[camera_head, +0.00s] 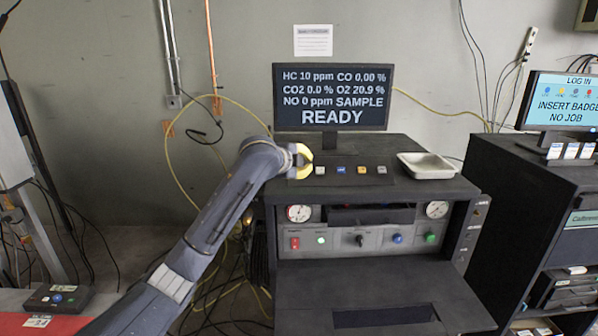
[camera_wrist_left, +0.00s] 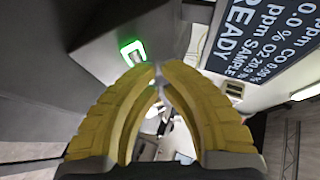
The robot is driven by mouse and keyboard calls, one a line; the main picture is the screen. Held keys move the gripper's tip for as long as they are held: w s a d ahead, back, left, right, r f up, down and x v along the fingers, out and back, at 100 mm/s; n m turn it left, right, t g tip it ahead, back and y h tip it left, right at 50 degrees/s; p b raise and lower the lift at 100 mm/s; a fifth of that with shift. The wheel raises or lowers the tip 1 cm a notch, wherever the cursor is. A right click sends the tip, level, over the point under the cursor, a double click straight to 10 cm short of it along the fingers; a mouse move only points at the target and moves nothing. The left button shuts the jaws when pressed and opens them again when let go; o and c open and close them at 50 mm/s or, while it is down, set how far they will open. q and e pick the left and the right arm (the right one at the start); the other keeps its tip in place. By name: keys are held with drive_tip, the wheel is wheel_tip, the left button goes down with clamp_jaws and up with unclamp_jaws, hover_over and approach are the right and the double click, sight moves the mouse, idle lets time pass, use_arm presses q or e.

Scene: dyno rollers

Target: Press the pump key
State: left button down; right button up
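My left gripper (camera_head: 305,161), with yellow fingers, is over the left end of the dark console's top, beside a row of small keys. Its fingertips nearly meet in the left wrist view (camera_wrist_left: 158,68), and I see nothing held between them. The row in the head view has a pale key (camera_head: 320,170), a blue key (camera_head: 340,170), an orange key (camera_head: 361,170) and a grey key (camera_head: 381,170). The left wrist view shows a key with a lit green outline (camera_wrist_left: 133,52) just beyond the fingertips. Key labels are too small to read, so I cannot tell which is the pump key.
A monitor (camera_head: 333,97) reading READY stands behind the keys. A metal tray (camera_head: 426,166) sits on the console's right. The console front (camera_head: 375,240) has gauges, a knob and coloured buttons. A second cabinet (camera_head: 530,190) with a login screen (camera_head: 562,100) stands at right.

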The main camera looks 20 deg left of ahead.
use_arm(q)
drive_tip(key=s+d+r, duration=0.1)
drive_tip(key=s+r, duration=0.2)
drive_tip(key=r, duration=0.1)
drive_tip(key=shift+s+r, duration=0.3)
drive_tip(key=shift+s, duration=0.05)
idle(0.4)
idle(1.3)
